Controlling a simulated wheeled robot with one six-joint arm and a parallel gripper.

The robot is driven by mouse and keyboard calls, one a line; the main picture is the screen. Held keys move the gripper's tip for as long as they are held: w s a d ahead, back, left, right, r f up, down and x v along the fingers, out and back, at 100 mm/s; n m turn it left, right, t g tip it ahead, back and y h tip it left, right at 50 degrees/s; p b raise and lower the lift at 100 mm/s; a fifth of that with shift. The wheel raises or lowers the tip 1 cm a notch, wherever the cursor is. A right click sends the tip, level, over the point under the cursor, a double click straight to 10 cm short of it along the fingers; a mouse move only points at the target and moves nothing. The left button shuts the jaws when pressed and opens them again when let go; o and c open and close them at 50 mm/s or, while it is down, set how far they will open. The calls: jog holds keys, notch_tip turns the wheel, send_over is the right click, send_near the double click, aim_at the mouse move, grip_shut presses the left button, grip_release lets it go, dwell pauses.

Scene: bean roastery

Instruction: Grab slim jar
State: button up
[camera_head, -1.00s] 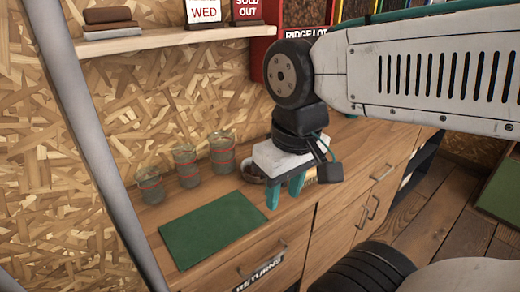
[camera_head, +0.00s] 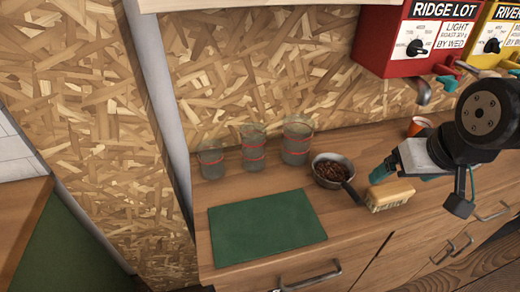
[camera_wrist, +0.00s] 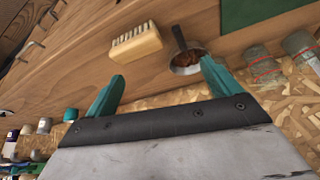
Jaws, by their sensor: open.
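Three clear glass jars with red bands stand in a row on the wooden counter by the back wall. The middle one, narrow and fairly tall, looks like the slim jar (camera_head: 253,150). A shorter jar (camera_head: 210,163) is left of it and a wider, taller jar (camera_head: 296,142) right of it. In the wrist view, jars show at the right edge, one of them the likely slim jar (camera_wrist: 299,44). My gripper (camera_head: 403,174) is open and empty, well to the right of the jars, near the brush. Its teal fingers (camera_wrist: 162,72) are apart in the wrist view.
A green mat (camera_head: 265,228) lies in front of the jars. Red (camera_head: 400,45) and yellow (camera_head: 498,45) dispensers hang above. An orange cup (camera_head: 418,126) stands behind.

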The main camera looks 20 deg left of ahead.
jog(key=w+a+f+n+t+y, duration=0.1)
jog(key=w+a+f+n+y, duration=0.15)
jog(key=a, duration=0.65)
jog(key=w+a+f+n+t+y, duration=0.1)
jog(key=w+a+f+t, duration=0.15)
jog(key=a, duration=0.55)
jog(key=n+t+y, duration=0.1)
jog(key=t+y, duration=0.1)
jog(key=y, duration=0.2)
send_near(248, 131)
jog(key=shift+s+d+f, duration=0.15)
jog(key=shift+d, duration=0.4)
jog(key=shift+s+d+f, duration=0.1)
jog(key=shift+d, duration=0.45)
jog(key=shift+t+y, duration=0.25)
jog(key=shift+y, duration=0.1)
jog(key=x, duration=0.5)
jog(key=a+x, duration=0.1)
jog(key=x, duration=0.2)
jog(key=shift+s+a+r, duration=0.1)
jog(key=shift+s, duration=0.2)
jog(key=c, duration=1.4)
